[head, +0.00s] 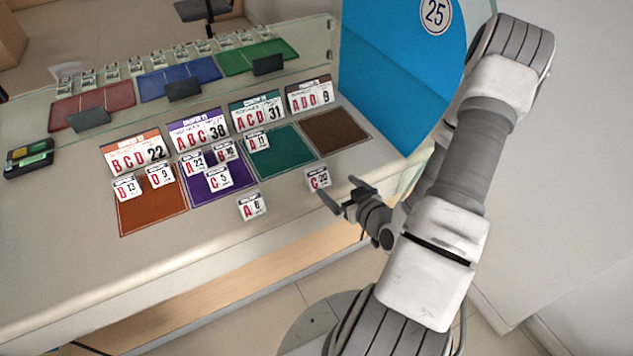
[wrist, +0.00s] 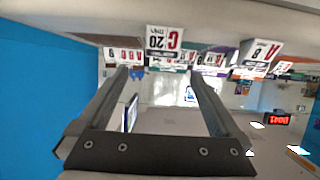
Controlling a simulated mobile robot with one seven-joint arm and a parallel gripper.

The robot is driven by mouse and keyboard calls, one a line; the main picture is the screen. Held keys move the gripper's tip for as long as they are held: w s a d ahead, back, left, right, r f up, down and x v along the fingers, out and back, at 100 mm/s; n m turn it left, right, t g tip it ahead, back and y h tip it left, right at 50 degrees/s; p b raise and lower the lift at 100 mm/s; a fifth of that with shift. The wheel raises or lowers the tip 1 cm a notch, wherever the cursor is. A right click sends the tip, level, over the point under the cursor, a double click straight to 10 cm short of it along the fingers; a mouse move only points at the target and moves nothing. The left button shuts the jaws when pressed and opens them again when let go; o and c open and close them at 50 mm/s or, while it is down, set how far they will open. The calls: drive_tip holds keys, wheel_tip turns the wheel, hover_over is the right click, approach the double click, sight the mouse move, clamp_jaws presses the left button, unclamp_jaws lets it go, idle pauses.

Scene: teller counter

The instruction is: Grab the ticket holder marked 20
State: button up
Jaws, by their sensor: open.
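The ticket holder marked C 20 (head: 318,179) is a small white tent-shaped card on the pale counter, in front of the brown mat. It also shows upside down in the wrist view (wrist: 164,39), ahead of the fingers and roughly between their tips. My gripper (head: 336,188) is at the counter's front edge, just right of the C 20 holder, with its fingers pointing towards it. In the wrist view the jaws (wrist: 160,74) are open with nothing between them. The holder appears just beyond the fingertips; the exact gap is hard to tell.
Another small holder, A 8 (head: 252,207), stands to the left near the counter edge. Several small holders stand on or by the orange (head: 136,217), purple (head: 205,190) and green (head: 284,158) mats. The brown mat (head: 343,134) is bare. A blue panel (head: 395,75) rises at right.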

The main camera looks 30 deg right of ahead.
sight(318, 172)
drive_tip(key=b+x, duration=0.6)
drive_tip(key=b, duration=0.6)
drive_tip(key=shift+w+f+b, duration=0.2)
drive_tip(key=shift+f+b, duration=0.15)
drive_tip(key=shift+b, duration=0.05)
drive_tip(key=b, duration=0.2)
drive_tip(key=shift+w+f+b, duration=0.1)
drive_tip(key=shift+w+b, duration=0.2)
drive_tip(key=shift+b, duration=0.05)
drive_tip(key=shift+w+f+b, duration=0.1)
drive_tip(key=shift+w+b, duration=0.05)
drive_tip(key=shift+b, duration=0.7)
drive_tip(key=shift+b+x, duration=0.4)
drive_tip(key=shift+x, duration=0.75)
drive_tip(key=b+x, duration=0.2)
drive_tip(key=x, duration=0.2)
drive_tip(key=shift+w+a+f+b, duration=0.25)
drive_tip(key=shift+a+f+b, duration=0.05)
drive_tip(key=shift+b, duration=0.1)
drive_tip(key=shift+w, duration=0.3)
